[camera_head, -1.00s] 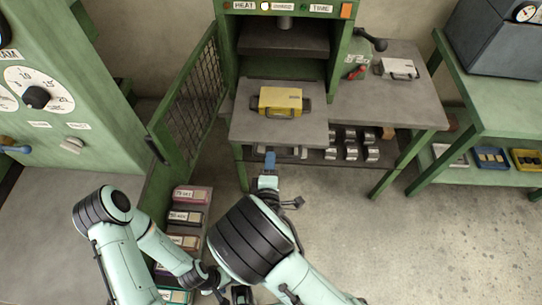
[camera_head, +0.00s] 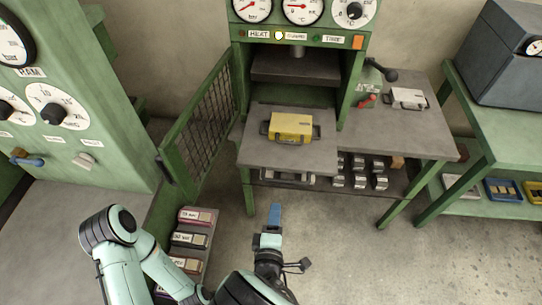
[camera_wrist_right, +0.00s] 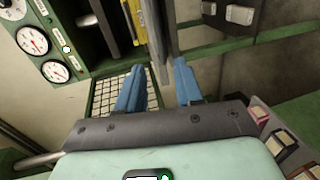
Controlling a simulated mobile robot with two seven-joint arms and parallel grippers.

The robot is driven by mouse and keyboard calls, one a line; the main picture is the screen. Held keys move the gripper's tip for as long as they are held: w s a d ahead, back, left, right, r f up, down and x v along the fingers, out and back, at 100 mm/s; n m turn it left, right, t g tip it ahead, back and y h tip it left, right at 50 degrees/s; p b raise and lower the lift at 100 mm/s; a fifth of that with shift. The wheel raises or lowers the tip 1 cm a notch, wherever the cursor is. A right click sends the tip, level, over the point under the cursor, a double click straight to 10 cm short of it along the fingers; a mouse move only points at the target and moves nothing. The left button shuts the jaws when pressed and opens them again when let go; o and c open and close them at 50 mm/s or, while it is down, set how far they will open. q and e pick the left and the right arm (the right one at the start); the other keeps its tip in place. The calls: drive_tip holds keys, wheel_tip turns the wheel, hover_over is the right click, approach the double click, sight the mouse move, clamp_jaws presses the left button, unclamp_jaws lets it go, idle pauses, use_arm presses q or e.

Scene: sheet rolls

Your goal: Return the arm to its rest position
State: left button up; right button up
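My right arm comes in from the bottom of the head view. Its gripper (camera_head: 274,212) has blue fingers seen nearly edge-on, above the floor in front of the press table and apart from it. In the right wrist view the two blue fingers (camera_wrist_right: 159,66) stand apart with nothing between them, so it is open and empty. My left arm (camera_head: 130,258) is bent at the lower left of the head view; its gripper is out of view. A yellow mould (camera_head: 291,127) with dark handles sits on the grey plate (camera_head: 262,154) in front of the press.
The green press (camera_head: 345,85) has its mesh door (camera_head: 207,115) swung open to the left. Boxes of sheet rolls (camera_head: 191,240) stand below left. Several metal blocks (camera_head: 360,181) lie on the lower shelf. A grey mould (camera_head: 408,98) rests on the right bench. Floor at right is clear.

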drive_tip(key=s+d+f+m+g, duration=0.2)
drive_tip(key=d+f+m+g, duration=0.15)
drive_tip(key=f, duration=0.55)
drive_tip(key=s+d+f+m+g, duration=0.2)
drive_tip(key=d+f+m+g, duration=0.15)
drive_tip(key=f, duration=0.55)
drive_tip(key=s+d+f+m+g+y, duration=0.1)
drive_tip(key=s+f+m+g+y, duration=0.5)
drive_tip(key=s+f+m+g, duration=0.3)
drive_tip(key=s+f+m, duration=0.1)
drive_tip(key=s+m, duration=0.2)
drive_tip(key=s, duration=0.3)
drive_tip(key=shift+d+f+m+y, duration=0.25)
drive_tip(key=shift+f+m+y, duration=0.15)
